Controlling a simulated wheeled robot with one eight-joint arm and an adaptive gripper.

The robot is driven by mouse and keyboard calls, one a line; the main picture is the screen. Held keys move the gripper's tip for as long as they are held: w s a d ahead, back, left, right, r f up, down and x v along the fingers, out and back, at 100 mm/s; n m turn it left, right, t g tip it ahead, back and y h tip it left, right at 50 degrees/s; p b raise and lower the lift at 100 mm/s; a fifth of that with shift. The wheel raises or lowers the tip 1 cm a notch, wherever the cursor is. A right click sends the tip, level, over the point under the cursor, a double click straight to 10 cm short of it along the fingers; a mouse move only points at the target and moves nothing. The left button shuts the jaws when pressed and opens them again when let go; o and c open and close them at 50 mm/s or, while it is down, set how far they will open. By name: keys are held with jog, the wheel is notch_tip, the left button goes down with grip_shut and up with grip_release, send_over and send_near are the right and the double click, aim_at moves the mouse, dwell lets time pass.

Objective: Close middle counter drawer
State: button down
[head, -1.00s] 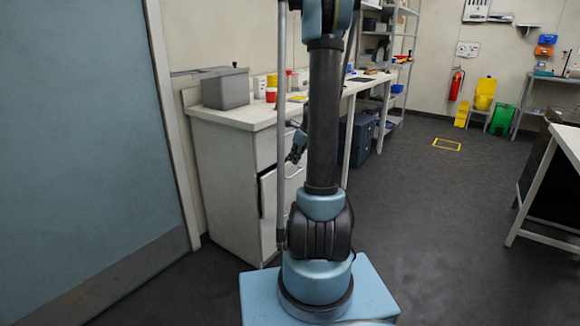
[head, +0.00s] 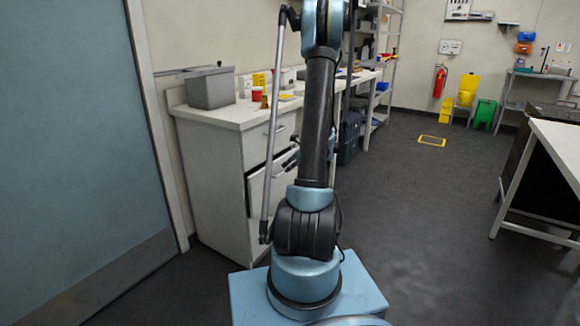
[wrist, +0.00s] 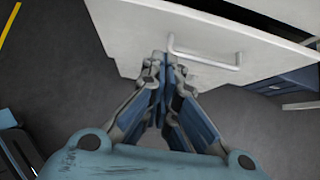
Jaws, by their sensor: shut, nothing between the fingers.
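The middle counter drawer (head: 260,188) stands partly open in the head view, its white front out from the counter cabinet (head: 213,180) with a dark gap at its left edge. In the wrist view the drawer front (wrist: 130,30) fills the top, with its metal bar handle (wrist: 205,62) right of the fingertips. My gripper (wrist: 163,60) is shut and empty, its fingertips over the drawer front just left of the handle. I cannot tell whether they touch it. In the head view my arm hides most of the gripper and part of the drawer.
The top drawer (head: 270,138) above looks shut. A grey bin (head: 210,88) and several small containers stand on the countertop (head: 235,115). A blue door (head: 70,150) is at the left. Open floor (head: 410,220) lies to the right, before a white table (head: 555,150).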

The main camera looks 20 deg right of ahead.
aim_at(268, 174)
jog(key=shift+w+a+f, duration=0.65)
jog(key=shift+w+a, duration=0.25)
jog(key=shift+w, duration=0.1)
jog(key=shift+w+a+f, duration=0.7)
jog(key=shift+w+a, duration=0.2)
jog(key=shift+w, duration=0.05)
jog(key=shift+w+a+f, duration=0.65)
jog(key=shift+w+a, duration=0.25)
jog(key=shift+w, duration=0.1)
jog(key=shift+d, duration=0.1)
